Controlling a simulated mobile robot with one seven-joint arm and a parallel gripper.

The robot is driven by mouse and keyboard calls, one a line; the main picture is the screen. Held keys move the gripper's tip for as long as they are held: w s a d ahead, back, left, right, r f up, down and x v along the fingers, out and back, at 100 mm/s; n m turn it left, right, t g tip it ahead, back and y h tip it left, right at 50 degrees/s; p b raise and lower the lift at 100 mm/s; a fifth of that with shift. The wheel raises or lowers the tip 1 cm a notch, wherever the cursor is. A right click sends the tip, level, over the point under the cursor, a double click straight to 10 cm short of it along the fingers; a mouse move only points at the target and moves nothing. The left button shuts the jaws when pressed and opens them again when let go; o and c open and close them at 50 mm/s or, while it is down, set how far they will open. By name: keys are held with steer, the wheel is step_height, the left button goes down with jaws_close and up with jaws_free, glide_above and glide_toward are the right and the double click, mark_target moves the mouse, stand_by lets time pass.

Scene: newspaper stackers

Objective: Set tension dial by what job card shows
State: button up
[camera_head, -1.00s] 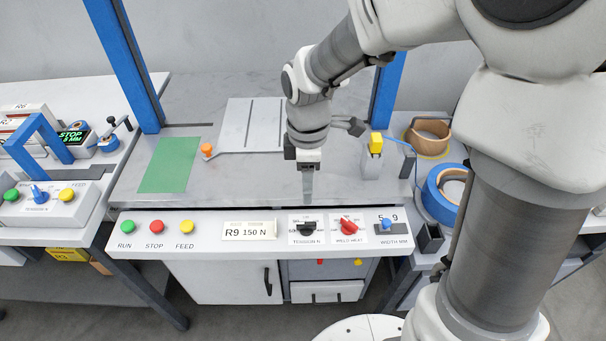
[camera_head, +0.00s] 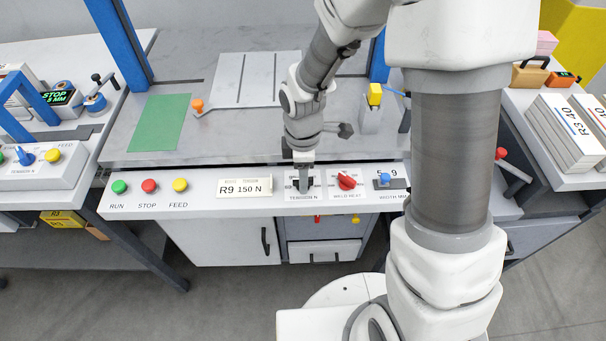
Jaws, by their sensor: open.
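The job card (camera_head: 244,187) on the front panel reads "R9 150 N". The tension dial (camera_head: 300,189) is a black knob on a white scale plate labelled "TENSION N", right of the card. My gripper (camera_head: 303,178) points down at the dial, its fingertips at or just above the knob. The gripper and wrist cover much of the dial and its scale, so I cannot read its setting. The jaws are open; I cannot tell whether they touch the knob.
Right of the dial are the red weld heat knob (camera_head: 347,182) and the blue width slider (camera_head: 384,179). Green (camera_head: 119,187), red (camera_head: 149,186) and yellow (camera_head: 180,185) buttons sit at the left. A newspaper stack (camera_head: 563,135) stands on the right table. The green mat (camera_head: 159,122) lies behind.

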jaws_close()
